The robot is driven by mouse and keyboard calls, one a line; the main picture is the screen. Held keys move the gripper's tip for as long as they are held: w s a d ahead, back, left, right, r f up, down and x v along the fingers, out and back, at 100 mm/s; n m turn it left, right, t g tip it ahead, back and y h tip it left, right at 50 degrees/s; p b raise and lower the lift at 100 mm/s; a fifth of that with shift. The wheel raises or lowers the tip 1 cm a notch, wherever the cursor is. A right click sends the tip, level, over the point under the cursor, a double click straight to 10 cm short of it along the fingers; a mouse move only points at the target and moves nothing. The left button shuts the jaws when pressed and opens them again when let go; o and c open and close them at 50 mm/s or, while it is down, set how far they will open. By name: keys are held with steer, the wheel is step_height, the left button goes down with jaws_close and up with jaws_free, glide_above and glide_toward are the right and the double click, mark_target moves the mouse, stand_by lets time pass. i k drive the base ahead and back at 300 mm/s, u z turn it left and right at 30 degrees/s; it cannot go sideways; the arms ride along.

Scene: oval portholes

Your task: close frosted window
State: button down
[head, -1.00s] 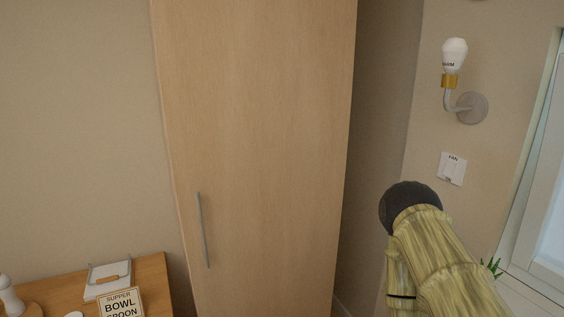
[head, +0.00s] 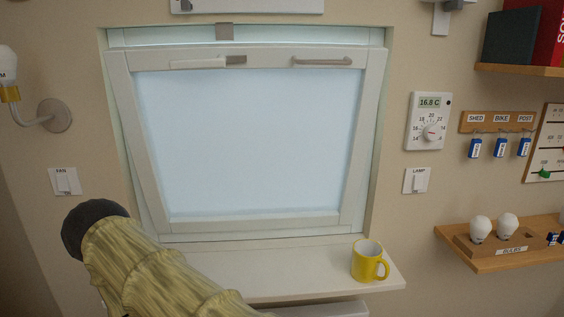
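The frosted window (head: 245,140) is in the middle of the head view, in a white frame set into the wall. Its sash is tilted inward at the top, with its lower edge at the frame's bottom. A grey handle (head: 322,62) is on the sash's top rail at the right, and a small grey latch piece (head: 236,60) is near the rail's middle. A matching grey catch (head: 224,31) is on the fixed frame above. My gripper is not in view.
A yellow mug (head: 366,261) stands on the right of the white sill (head: 300,275). A thermostat (head: 428,121) and lamp switch (head: 416,181) are right of the window. A bulb shelf (head: 500,262) juts out at right. A wall lamp (head: 55,115) is at left.

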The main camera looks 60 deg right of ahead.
mark_target(280, 139)
steer(key=z, duration=3.5)
steer(key=k, duration=0.7)
steer(key=u, duration=1.75)
